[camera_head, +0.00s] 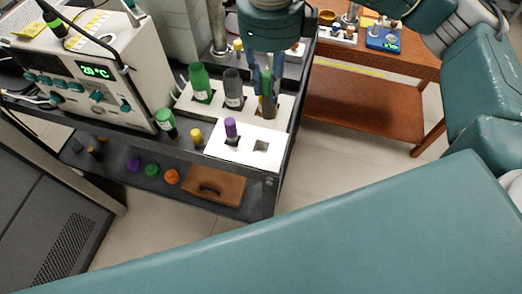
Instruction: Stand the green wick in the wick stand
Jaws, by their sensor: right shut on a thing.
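My right gripper (265,88) comes down from the top middle and is shut on a slim greenish piece, which looks like the green wick (267,82). The fingers hide most of it. It is right above or in the mouth of a dark olive bottle (269,109) in the white rack; I cannot tell which. The wick stand (223,153) is the white block just in front. A purple wick (230,128) stands in its left square hole, and its right square hole is empty. My left gripper is not in view.
A green bottle (200,83) and a grey bottle (233,88) stand left of the gripper. Another green bottle (165,122) and a yellow-capped one (196,138) are near the instrument (85,75). Loose caps and a brown box (214,186) are on the lower shelf.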

